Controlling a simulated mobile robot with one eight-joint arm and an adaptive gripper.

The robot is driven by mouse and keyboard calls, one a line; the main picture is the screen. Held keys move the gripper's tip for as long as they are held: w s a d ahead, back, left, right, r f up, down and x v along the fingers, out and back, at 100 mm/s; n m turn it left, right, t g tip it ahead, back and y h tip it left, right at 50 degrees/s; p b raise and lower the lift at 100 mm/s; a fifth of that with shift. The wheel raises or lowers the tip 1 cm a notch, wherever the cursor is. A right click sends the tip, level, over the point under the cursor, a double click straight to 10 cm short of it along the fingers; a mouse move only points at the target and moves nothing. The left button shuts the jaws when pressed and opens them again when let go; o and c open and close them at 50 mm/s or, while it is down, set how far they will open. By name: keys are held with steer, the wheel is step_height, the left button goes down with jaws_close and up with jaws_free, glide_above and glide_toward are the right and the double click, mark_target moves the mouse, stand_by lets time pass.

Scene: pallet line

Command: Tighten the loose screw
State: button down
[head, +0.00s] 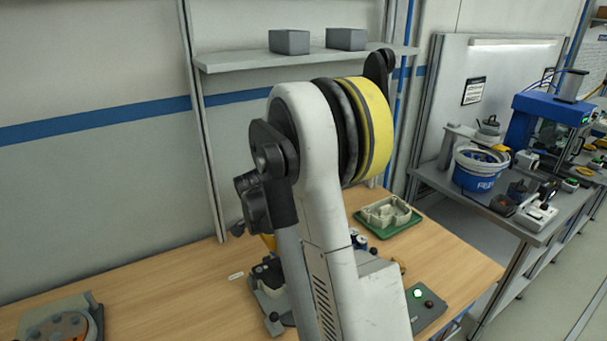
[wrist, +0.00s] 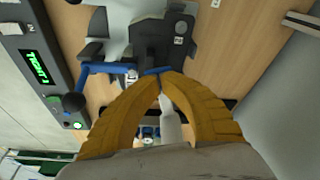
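My gripper (wrist: 162,77) has two ribbed yellow fingers whose tips come together in the wrist view. They are shut on a slim blue tool (wrist: 157,71), whose far end is hidden against the dark fixture (wrist: 168,38). The dark fixture carries round knob-like heads on a pale base. A blue arm with a black ball (wrist: 74,102) extends left of the fingertips; I cannot tell whether it belongs to the tool. In the head view my arm hides most of the fixture (head: 266,274) and the gripper. I cannot make out the loose screw.
A control box (wrist: 36,68) with a green-lit display stands beside the fixture; its wording is hard to read. A green tray (head: 397,222) with a pale part lies farther back on the wooden bench (head: 190,284). Another fixture (head: 60,325) is at the left. A blue-and-white bucket (head: 480,173) stands right.

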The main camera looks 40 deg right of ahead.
stand_by(0.3)
steer(key=d+p+v, duration=0.2)
steer(key=p+v, duration=0.3)
steer(key=v, duration=0.3)
steer(key=shift+r+p, duration=0.3)
steer(key=shift+r, duration=0.35)
steer(key=shift+a, duration=0.1)
stand_by(0.3)
